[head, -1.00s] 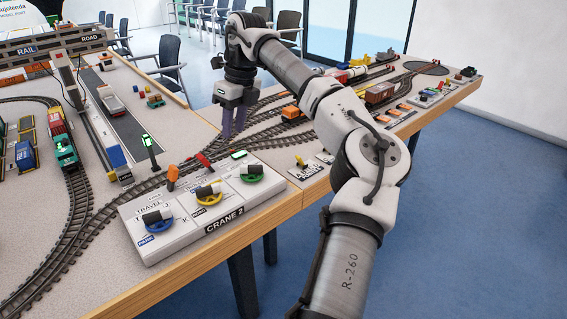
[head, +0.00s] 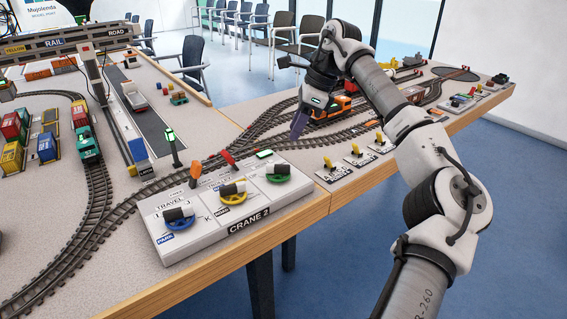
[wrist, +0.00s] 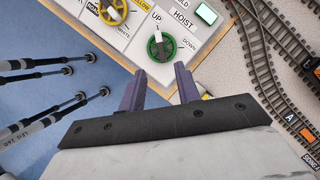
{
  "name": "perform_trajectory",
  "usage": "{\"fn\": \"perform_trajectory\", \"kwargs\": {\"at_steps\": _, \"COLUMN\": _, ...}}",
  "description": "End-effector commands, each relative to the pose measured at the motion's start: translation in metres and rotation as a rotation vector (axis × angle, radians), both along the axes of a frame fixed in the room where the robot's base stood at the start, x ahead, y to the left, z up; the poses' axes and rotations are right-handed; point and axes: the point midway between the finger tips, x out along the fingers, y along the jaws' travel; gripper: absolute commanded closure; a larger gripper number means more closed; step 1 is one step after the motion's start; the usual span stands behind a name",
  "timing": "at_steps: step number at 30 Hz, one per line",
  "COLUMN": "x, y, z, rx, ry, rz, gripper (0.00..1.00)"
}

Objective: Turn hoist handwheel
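The hoist handwheel is the green wheel (head: 277,174) with a dark and white grip across it, at the right end of the CRANE 2 panel (head: 240,217). In the wrist view the green wheel (wrist: 161,47) lies beside the HOIST, UP and DOWN lettering, just beyond my fingertips. My gripper (head: 299,125) is behind and a little right of the wheel in the head view, above the tracks, tilted with fingers pointing down. In the wrist view my gripper (wrist: 158,85) is open, with nothing between its two purple fingers and apart from the wheel.
The panel also carries a yellow wheel (head: 233,189), a blue wheel (head: 180,220), an orange lever (head: 194,173), a red lever (head: 228,158) and a lit green lamp (head: 264,153). Tracks run behind it; an orange locomotive (head: 333,108) stands near my gripper. Several small yellow levers are to the right.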

Motion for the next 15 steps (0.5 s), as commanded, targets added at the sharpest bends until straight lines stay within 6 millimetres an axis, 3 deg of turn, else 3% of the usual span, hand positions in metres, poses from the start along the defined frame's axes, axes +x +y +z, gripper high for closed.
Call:
{"fn": "perform_trajectory", "kwargs": {"at_steps": 9, "x": 0.001, "y": 0.026, "z": -0.065, "rx": 0.0, "ry": 0.003, "rz": 0.001, "gripper": 0.67}}
{"fn": "perform_trajectory", "kwargs": {"at_steps": 15, "x": 0.002, "y": 0.038, "z": -0.093, "rx": 0.0, "ry": 0.002, "rz": -0.001, "gripper": 0.67}}
